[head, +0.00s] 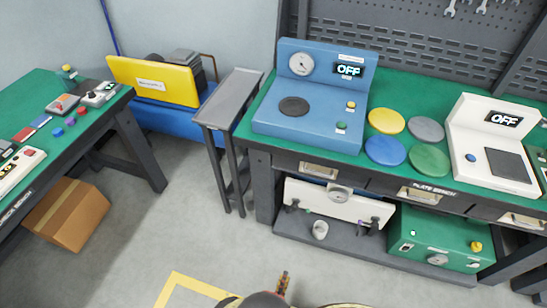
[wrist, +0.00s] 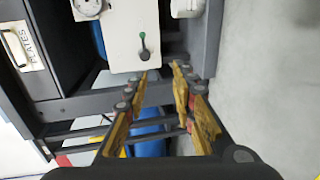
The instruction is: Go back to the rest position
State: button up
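My gripper (wrist: 162,74) is in the wrist view with its two worn yellow fingers apart. Nothing is between them. Beyond the fingertips is a white panel (wrist: 125,35) with a green dot and a dark lever, and I see no contact with it. In the head view only a small part of my arm shows at the bottom edge, and the fingers cannot be made out clearly there.
The green-topped bench (head: 377,177) holds a blue tester (head: 307,120), a white tester (head: 465,135) and several coloured discs. A narrow grey stand (head: 232,97) is left of it. A cardboard box (head: 67,215) lies under the left bench. The floor (head: 170,225) between is clear.

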jog(key=w+a+r+m+g+h+p, duration=0.1)
jog(key=w+r+m+g+h, duration=0.3)
jog(key=r, duration=0.7)
jog(key=w+a+r+m+g+h, duration=0.1)
jog(key=w+r+g, duration=0.1)
jog(key=w+r, duration=0.6)
jog(key=w+a+r+m+g+h+p, duration=0.1)
jog(key=w+r+m+g+h, duration=0.15)
jog(key=r, duration=1.05)
jog(key=d+r+m+g+y+p, duration=0.1)
jog(key=d+r+m+g+y, duration=0.2)
jog(key=r, duration=0.8)
jog(key=d+r+m+g+y+p, duration=0.15)
jog(key=d+r, duration=0.35)
jog(key=r, duration=0.5)
jog(key=s+d+r+m+t+y+p, duration=0.1)
jog(key=s+d+r+y, duration=0.3)
jog(key=s+r, duration=0.6)
jog(key=s+d+r+m+t+y+p, duration=0.1)
jog(key=s+d+r, duration=0.4)
jog(key=s+r, duration=0.6)
notch_tip(320, 180, up, 7)
jog(key=t+y, duration=0.1)
jog(key=y, duration=0.1)
jog(key=shift+s+d+t+y, duration=0.15)
jog(key=shift+d+t+y, duration=0.15)
jog(key=shift+y, duration=0.1)
